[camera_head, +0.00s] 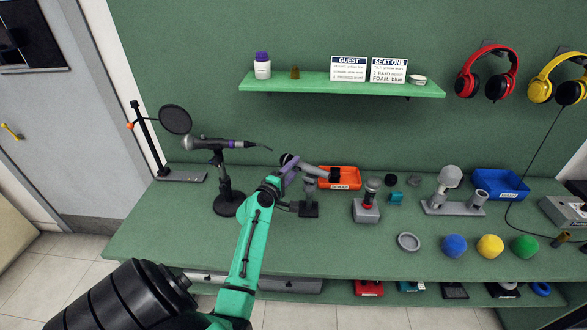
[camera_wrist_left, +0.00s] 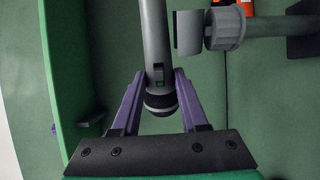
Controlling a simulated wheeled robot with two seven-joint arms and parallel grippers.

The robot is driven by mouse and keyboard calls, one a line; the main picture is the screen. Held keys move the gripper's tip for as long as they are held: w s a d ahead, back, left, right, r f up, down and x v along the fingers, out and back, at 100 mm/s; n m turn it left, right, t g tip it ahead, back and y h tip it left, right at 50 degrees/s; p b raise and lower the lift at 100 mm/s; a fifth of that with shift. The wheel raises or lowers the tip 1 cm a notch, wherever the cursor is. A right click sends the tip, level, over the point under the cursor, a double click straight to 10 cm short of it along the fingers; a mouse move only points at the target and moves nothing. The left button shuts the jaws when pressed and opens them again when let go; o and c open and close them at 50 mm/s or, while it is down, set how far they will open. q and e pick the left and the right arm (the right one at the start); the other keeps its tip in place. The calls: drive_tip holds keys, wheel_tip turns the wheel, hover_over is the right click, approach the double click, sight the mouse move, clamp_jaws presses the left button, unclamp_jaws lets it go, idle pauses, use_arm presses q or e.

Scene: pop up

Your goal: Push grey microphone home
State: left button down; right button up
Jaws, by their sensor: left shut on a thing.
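The grey microphone (camera_wrist_left: 153,45) has a dark round head and a grey body. My left gripper (camera_wrist_left: 160,105), with purple fingers, is shut on it near the head; it also shows in the head view (camera_head: 289,172). In the head view the microphone body (camera_head: 318,171) points right, above a small dark stand (camera_head: 309,209). In the wrist view a grey holder (camera_wrist_left: 210,30) lies just right of the microphone body, with a thin gap between them. The fingers partly hide the microphone in the head view. My right gripper is not in view.
Another microphone (camera_head: 205,144) sits on a round-based stand (camera_head: 229,203) to the left. An orange tray (camera_head: 350,184) lies behind the held microphone. A grey block stand (camera_head: 366,211) is to the right. A grey ring (camera_head: 408,241) lies at the front; the bench between is clear.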

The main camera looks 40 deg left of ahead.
use_arm(q)
drive_tip(key=shift+f+b, duration=1.35)
drive_tip(key=shift+f, duration=0.1)
drive_tip(key=shift+f, duration=0.1)
drive_tip(key=shift+c, duration=1.8)
unclamp_jaws()
drive_tip(key=s+d+b, duration=0.2)
drive_tip(key=s+b, duration=0.1)
drive_tip(key=s, duration=1.1)
drive_tip(key=shift+s+d, duration=0.15)
drive_tip(key=shift+d, duration=0.2)
